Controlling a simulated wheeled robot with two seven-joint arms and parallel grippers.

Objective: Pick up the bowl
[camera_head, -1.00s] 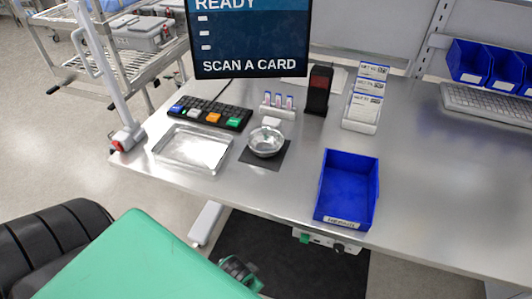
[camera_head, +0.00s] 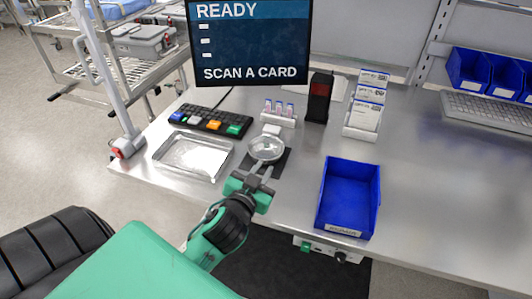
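The small round metal bowl (camera_head: 266,148) stands upright on a dark square mat (camera_head: 282,160) near the front of the steel table. My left gripper (camera_head: 262,168) reaches in from the front left, over the table edge. Its two fingers point away from me and are spread apart, with the tips at the near rim of the bowl. I cannot tell whether they touch it. The bowl stays on the mat. My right gripper is not in view.
A blue bin (camera_head: 347,198) stands to the right. Behind are a keypad (camera_head: 211,120), a small vial rack (camera_head: 279,115), a black scanner (camera_head: 319,97), a card holder (camera_head: 365,105) and a monitor (camera_head: 250,45).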

